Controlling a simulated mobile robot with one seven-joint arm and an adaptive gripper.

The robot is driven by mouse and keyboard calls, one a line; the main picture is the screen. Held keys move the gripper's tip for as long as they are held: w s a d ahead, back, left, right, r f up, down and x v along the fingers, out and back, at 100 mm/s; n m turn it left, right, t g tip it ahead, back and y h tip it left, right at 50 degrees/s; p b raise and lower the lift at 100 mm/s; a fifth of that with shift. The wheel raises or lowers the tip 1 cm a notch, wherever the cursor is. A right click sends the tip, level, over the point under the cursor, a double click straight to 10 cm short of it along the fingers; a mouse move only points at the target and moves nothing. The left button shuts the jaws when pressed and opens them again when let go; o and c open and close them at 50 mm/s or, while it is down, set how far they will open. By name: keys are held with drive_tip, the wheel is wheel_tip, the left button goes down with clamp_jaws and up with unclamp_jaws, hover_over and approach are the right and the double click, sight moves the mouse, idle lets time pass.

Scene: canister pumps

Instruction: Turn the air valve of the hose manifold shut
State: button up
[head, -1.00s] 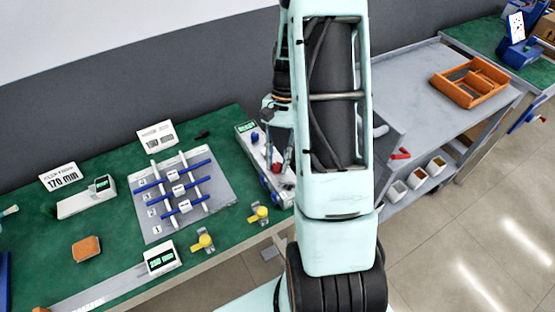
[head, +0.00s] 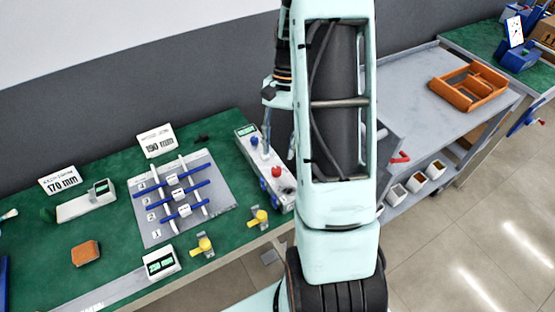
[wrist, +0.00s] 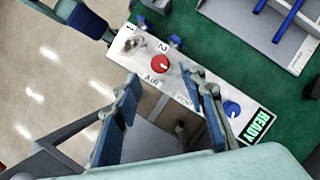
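The hose manifold (head: 284,192) is a long white box on the green bench. It has a red knob (head: 277,171), a blue knob (head: 254,141) and a small display (head: 246,130). In the wrist view the red knob (wrist: 160,64) sits beside the word AIR, with a pale mark on top; I cannot tell whether this means open or shut. The blue knob (wrist: 232,109) is near the green READY display (wrist: 258,124). My gripper (head: 279,150) is open and empty. Its fingers (wrist: 165,108) are spread wide, apart from the red knob.
Left of the manifold a grey board (head: 224,187) holds blue rods. Yellow-knobbed fittings (head: 259,217) stand by the bench's front edge. A grey cart (head: 420,90) with an orange tray (head: 469,83) stands to the right. In the wrist view, blue fittings (wrist: 175,42) line the manifold's side.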

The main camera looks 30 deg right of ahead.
drive_tip(key=v, duration=0.6)
drive_tip(key=shift+r, duration=0.15)
drive_tip(key=shift+w, duration=0.15)
